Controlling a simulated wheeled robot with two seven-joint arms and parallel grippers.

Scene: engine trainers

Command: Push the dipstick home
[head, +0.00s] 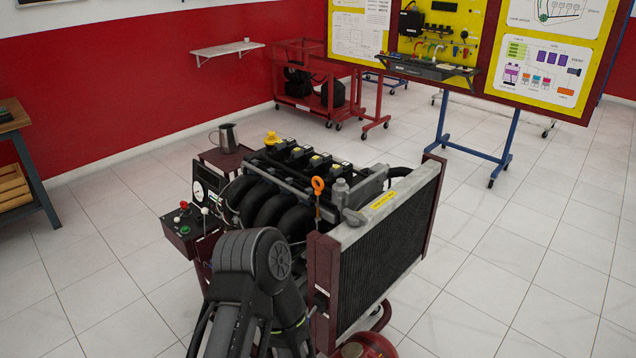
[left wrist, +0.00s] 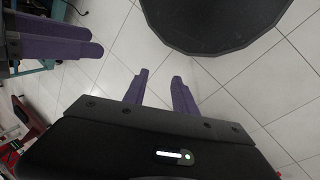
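The dipstick (head: 318,186) has an orange ring handle and stands upright at the front of the engine (head: 267,200), just behind the radiator. A thin shaft shows below the handle; its lower end is hidden. My left gripper (left wrist: 160,75) shows in the left wrist view, with two purple fingers apart and nothing between them, over white floor tiles. Another pair of purple fingers, my right gripper (left wrist: 95,40), shows at the left of that view; its gap is not clear. Neither gripper shows in the head view. The dipstick does not show in the left wrist view.
The radiator (head: 385,250) stands at the right front of the engine. A control box with a gauge (head: 203,185) is on its left. A steel jug (head: 228,138) stands behind. One of my arms rises in front of the engine and covers its lower part.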

